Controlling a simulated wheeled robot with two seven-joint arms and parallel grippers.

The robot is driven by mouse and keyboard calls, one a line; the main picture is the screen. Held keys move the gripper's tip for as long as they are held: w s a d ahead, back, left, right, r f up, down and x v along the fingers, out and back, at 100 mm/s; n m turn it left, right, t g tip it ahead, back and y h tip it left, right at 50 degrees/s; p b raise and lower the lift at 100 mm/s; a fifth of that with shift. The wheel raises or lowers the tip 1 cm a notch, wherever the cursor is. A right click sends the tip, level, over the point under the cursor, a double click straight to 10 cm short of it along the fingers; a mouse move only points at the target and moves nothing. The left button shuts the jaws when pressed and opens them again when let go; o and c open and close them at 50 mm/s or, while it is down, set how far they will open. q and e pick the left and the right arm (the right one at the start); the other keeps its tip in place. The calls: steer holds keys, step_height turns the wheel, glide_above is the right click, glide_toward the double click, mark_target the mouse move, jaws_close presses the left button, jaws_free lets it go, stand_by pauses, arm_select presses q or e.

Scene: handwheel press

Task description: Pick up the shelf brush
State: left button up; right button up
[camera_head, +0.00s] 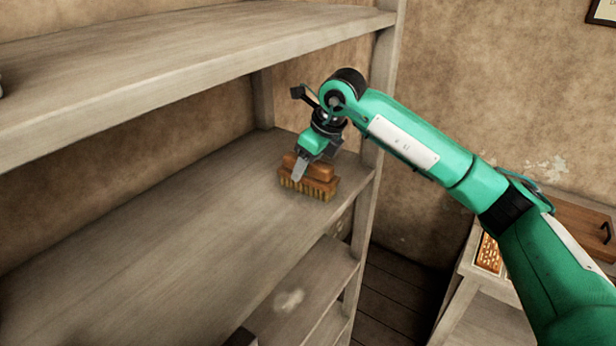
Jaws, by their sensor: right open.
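The shelf brush (321,187) is a brown wooden block with stiff tan bristles facing down. It rests on the middle shelf board near its right end. My right gripper (299,172) reaches in from the right and points down at the brush. Its visible finger overlaps the left part of the brush's top in the picture. The gripper is open; whether a finger touches the brush I cannot tell. Part of the brush's top is hidden behind the gripper. My left gripper is not in view.
The wooden shelf unit (150,245) has an upper board (190,60) above the brush and a right post (384,75) close to my arm. The middle board is bare left of the brush. A small table (466,262) with a wooden box stands at the lower right.

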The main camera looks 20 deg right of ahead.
steer(key=c, duration=0.8)
steer(key=shift+r, duration=0.1)
steer(key=shift+r+p, duration=0.3)
steer(key=shift+p, duration=0.15)
steer(key=b+v, duration=0.3)
steer(key=shift+w, duration=0.2)
steer(key=s+d+b, duration=0.6)
steer(key=s+d, duration=0.5)
steer(key=s, duration=0.2)
steer(key=shift+r+b, duration=0.2)
steer(key=shift+b, duration=0.1)
